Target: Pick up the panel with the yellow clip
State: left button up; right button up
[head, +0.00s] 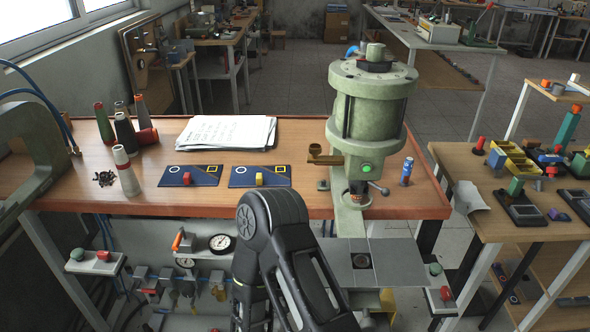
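The panel with the yellow clip (275,181) is a dark blue flat plate lying on the wooden bench, left of the green press. Its yellow clip (259,179) stands at its front middle, and it bears a white ring and a yellow square outline. A similar dark blue panel with a red clip (207,180) lies just to its left, a small gap apart. One of my black arms rises from the bottom middle and bends back down in front of the bench. Neither gripper's fingers can be seen.
The green press (370,110) stands on the bench at right, with a brass-coloured part at its left side. White papers (227,133) lie behind the panels. Several cones (125,172) stand at left. A blue cylinder (407,171) stands right of the press.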

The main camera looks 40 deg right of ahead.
aim_at(257, 176)
jog(key=i+j+z, duration=0.2)
jog(key=j, duration=0.15)
jog(key=i+j+z, duration=0.15)
jog(key=j, duration=0.2)
jog(key=i+j+z, duration=0.2)
jog(key=j, duration=0.15)
jog(key=k, duration=0.05)
